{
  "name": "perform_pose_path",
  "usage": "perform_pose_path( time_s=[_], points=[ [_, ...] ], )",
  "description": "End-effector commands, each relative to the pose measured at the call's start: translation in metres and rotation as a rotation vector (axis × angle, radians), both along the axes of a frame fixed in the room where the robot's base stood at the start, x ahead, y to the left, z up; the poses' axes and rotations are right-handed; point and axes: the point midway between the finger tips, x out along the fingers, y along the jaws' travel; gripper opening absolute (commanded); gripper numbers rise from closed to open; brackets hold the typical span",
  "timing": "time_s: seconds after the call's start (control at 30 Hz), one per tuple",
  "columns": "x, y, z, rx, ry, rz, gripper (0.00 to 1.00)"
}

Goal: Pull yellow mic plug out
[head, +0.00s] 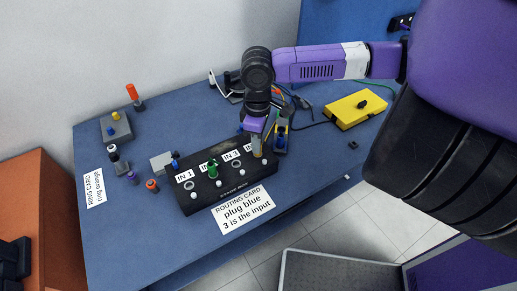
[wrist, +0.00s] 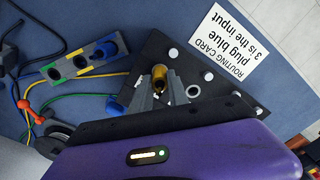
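The black input box (head: 225,196) lies on the blue table with a row of sockets labelled IN 1 onward. The yellow mic plug (head: 257,152) stands at the right end of the row, partly hidden by my gripper (head: 257,140). In the wrist view the yellow plug (wrist: 160,76) rises between the two grey fingertips of my gripper (wrist: 160,92), one on each side. I cannot tell whether the fingers touch it. A green plug (head: 213,169) stands in a socket further left, and an empty ring socket (wrist: 193,91) is beside the yellow plug.
A routing card (head: 243,209) lies in front of the box. A grey strip (wrist: 79,66) with coloured parts and several cables lie close behind it. A yellow box (head: 355,108) stands at the right. Small coloured parts are at the left. The front right table is mostly clear.

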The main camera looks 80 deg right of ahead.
Motion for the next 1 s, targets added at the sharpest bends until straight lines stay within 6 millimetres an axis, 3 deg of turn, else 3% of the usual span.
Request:
perform_pose_path(
  time_s=[0.67, 1.0],
  points=[
    [0.0, 0.0, 0.005, 0.0, 0.0, 0.0, 0.0],
    [0.0, 0.0, 0.026, 0.0, 0.0, 0.0, 0.0]
  ],
)
